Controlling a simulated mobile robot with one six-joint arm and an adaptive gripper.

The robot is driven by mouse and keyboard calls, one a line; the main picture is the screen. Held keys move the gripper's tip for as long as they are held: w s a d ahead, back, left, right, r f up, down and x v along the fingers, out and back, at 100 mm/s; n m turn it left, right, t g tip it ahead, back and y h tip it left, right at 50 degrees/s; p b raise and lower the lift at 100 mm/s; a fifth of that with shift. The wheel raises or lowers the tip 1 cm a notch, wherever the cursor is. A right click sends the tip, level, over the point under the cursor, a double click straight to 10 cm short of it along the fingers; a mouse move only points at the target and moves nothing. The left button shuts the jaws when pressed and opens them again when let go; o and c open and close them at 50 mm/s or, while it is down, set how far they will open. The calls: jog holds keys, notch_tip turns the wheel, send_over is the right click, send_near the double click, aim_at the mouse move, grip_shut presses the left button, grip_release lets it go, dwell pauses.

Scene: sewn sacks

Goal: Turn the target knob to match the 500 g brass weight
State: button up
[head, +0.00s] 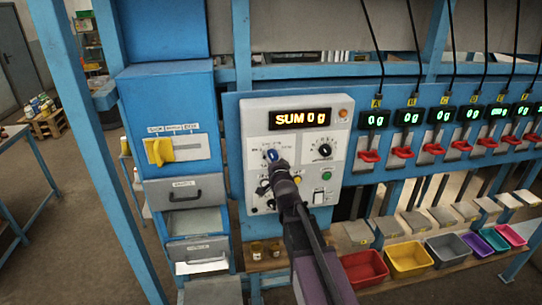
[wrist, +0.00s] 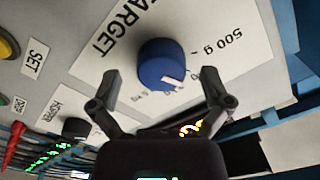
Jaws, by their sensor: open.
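The blue target knob (head: 272,155) is on the pale control panel (head: 255,120), left of centre under the display reading "SUM 0 g". In the wrist view the knob (wrist: 158,60) sits by the words "TARGET" and "500 g". Its white mark points to the lower right in that view, away from "500 g". My gripper (head: 279,166) is just in front of the knob. In the wrist view my gripper (wrist: 160,76) is open, with one finger either side of the knob and no clear contact. Small amber objects (head: 257,250) stand below the panel; I cannot tell if one is the brass weight.
A cabinet with a yellow handle (head: 160,151) stands left. Several coloured bins (head: 410,256) and readouts line the right.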

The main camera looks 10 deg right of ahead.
jog(key=shift+w, duration=0.45)
jog(key=c, duration=1.2)
jog(key=shift+o, duration=0.2)
jog(key=shift+r+n, duration=0.1)
jog(key=shift+n, duration=0.4)
jog(key=n, duration=0.2)
jog(key=shift+n, duration=2.5)
